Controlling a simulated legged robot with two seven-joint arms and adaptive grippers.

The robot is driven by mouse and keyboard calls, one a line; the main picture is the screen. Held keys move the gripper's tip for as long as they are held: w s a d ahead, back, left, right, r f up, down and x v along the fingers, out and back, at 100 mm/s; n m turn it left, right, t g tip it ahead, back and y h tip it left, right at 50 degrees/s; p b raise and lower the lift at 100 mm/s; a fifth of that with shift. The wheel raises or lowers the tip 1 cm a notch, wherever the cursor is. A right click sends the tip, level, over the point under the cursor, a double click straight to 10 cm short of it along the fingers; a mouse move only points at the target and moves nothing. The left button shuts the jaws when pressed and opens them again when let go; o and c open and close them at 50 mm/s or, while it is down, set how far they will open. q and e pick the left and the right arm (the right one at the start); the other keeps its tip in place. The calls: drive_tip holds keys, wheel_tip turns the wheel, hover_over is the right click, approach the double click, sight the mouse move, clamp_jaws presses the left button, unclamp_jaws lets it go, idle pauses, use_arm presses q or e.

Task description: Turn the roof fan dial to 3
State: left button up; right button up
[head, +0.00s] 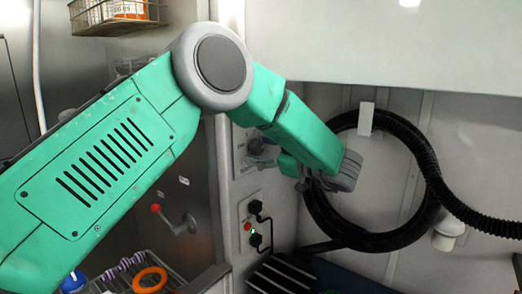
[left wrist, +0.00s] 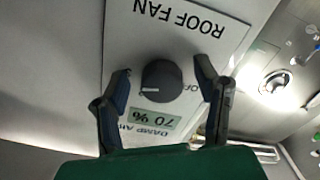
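The roof fan dial (left wrist: 161,81) is a dark round knob with a pale pointer line, which points left in the left wrist view. It sits on a white panel (left wrist: 215,45) whose lettering reads upside down there: "ROOF FAN", part of "OFF" beside the knob, and a "70 %" display. My left gripper (left wrist: 163,88) is open, one finger on each side of the dial; I cannot tell whether either finger touches it. In the head view the left gripper (head: 262,160) is at the wall panel (head: 240,167), partly covering it. My right gripper is out of view.
A black hose (head: 325,215) hangs coiled on the wall just right of my left wrist. Below the panel is a socket plate (head: 246,226) with black plugs. A red-tipped lever (head: 175,218) and a wire basket (head: 140,280) are lower left.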

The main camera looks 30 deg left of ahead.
use_arm(q)
drive_tip(key=shift+d+r, duration=0.1)
drive_tip(key=shift+s+d, duration=0.1)
drive_tip(key=shift+d, duration=0.25)
drive_tip(key=d, duration=1.1)
drive_tip(key=shift+s, duration=0.25)
drive_tip(key=shift+f, duration=0.2)
